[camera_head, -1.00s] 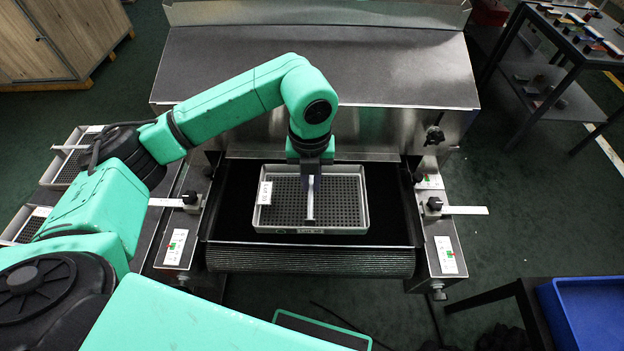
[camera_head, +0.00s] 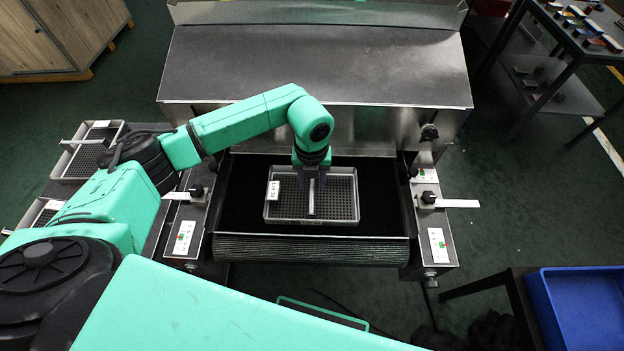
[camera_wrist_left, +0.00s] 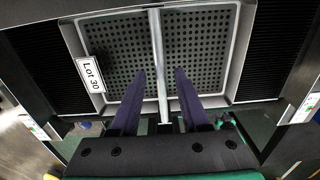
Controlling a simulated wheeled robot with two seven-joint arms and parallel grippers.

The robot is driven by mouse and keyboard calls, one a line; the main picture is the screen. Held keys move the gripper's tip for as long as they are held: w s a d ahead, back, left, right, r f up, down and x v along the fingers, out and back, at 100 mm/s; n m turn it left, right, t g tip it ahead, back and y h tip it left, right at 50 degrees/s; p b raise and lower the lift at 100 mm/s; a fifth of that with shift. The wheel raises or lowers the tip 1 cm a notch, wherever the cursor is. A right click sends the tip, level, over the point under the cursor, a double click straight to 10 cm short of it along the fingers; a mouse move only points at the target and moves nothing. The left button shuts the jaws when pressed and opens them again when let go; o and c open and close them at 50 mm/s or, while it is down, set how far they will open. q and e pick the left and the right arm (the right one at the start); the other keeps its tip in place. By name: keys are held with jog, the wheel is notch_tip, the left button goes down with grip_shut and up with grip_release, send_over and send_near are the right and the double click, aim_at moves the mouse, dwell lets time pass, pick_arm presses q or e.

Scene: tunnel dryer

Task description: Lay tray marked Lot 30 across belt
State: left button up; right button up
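The tray marked Lot 30 (camera_head: 345,220) is a grey perforated tray with a raised middle bar. It lies flat on the black belt (camera_head: 388,205), between the side rails. Its white label reads "Lot 30" in the left wrist view (camera_wrist_left: 90,73). My left gripper (camera_head: 311,183) is over the middle of the tray. In the left wrist view its two dark fingers (camera_wrist_left: 161,73) stand apart, one on each side of the bar, with gaps to it. My right gripper is not in view.
The dryer's metal hood (camera_head: 315,65) stands behind the belt. Knobs with flat metal arms (camera_head: 428,199) flank it. More trays (camera_head: 88,160) sit at the left. A blue bin (camera_head: 580,305) is at the lower right and a dark table (camera_head: 585,35) at the upper right.

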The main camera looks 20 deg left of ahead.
aim_at(311, 185)
pick_arm(q)
jog(key=shift+r, duration=0.1)
jog(key=shift+r, duration=0.3)
notch_tip(311, 185, up, 11)
jog(key=b, duration=0.3)
jog(key=shift+r, duration=0.15)
